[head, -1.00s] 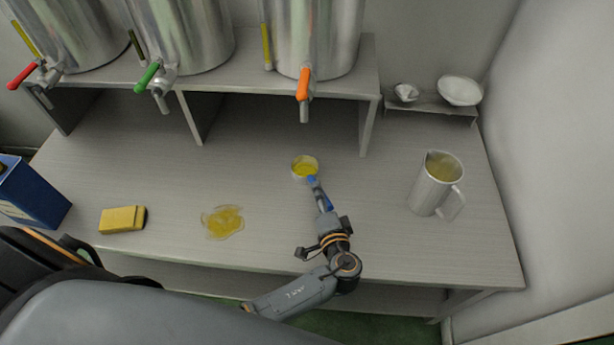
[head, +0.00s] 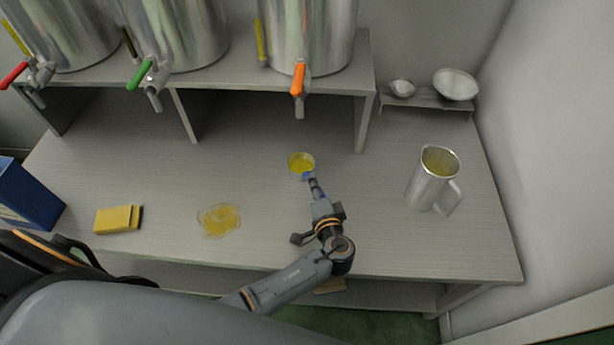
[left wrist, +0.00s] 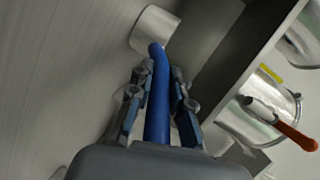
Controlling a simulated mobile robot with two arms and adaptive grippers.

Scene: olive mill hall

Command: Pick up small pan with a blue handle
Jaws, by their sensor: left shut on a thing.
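The small pan (head: 301,161) is a little round metal cup with yellow liquid in it, near the middle of the counter in the head view. Its blue handle points toward me. My left gripper (head: 314,187) is shut on the blue handle, mostly covering it. In the left wrist view the blue handle (left wrist: 156,110) runs between the two fingers of my left gripper (left wrist: 159,92), and the metal pan (left wrist: 153,30) shows beyond the fingertips. I cannot tell whether the pan is clear of the counter. My right gripper is not in view.
A metal jug (head: 433,180) stands at the right. Steel tanks with an orange tap (head: 297,80) and a green tap (head: 140,74) overhang the back.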

